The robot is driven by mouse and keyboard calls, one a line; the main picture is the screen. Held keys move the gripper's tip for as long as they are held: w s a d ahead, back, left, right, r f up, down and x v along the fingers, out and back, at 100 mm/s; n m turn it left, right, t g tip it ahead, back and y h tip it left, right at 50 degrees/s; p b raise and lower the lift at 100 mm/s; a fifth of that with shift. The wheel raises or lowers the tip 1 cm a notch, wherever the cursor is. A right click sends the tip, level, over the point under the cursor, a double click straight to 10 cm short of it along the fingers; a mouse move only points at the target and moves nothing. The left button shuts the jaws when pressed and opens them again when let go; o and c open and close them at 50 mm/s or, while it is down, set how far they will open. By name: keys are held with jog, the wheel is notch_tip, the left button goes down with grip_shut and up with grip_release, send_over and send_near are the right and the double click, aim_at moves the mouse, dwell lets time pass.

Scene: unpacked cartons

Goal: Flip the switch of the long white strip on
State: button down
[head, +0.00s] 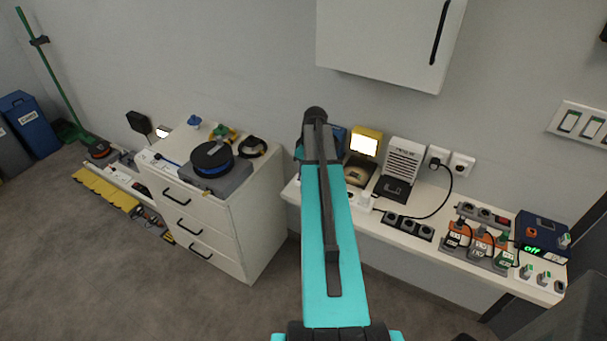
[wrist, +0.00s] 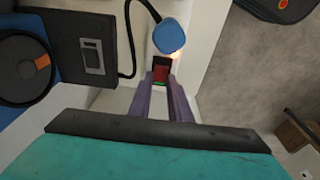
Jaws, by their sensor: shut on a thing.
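In the wrist view, the dark red rocker switch (wrist: 160,70) sits in a black frame on a white surface. A thin green line shows at its near edge. My gripper (wrist: 161,87) has its two purple fingers at either side of the switch, close together and shut on it. A blue plug (wrist: 168,36) with a black cord sits just beyond the switch, with an orange glow beside it. I cannot make out the full length of the white strip. In the head view, my arm hides the gripper and the switch.
In the wrist view, a black device (wrist: 90,50) and a black disc (wrist: 25,68) lie to the left; grey floor (wrist: 255,80) is to the right. In the head view, the shelf holds a lit yellow lamp (head: 366,143), a white speaker-like box (head: 402,160) and a blue unit (head: 541,236).

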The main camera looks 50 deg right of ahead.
jog(key=shift+a+f, duration=0.1)
jog(key=c, duration=1.6)
grip_release()
jog(key=shift+c, duration=0.2)
jog(key=shift+r+b, duration=0.3)
jog(key=shift+r, duration=0.5)
notch_tip(320, 180, up, 12)
jog(key=s+b, duration=0.1)
jog(key=b, duration=0.2)
jog(key=shift+s+d, duration=0.25)
jog(key=shift+s, duration=0.15)
jog(key=shift+r, duration=0.1)
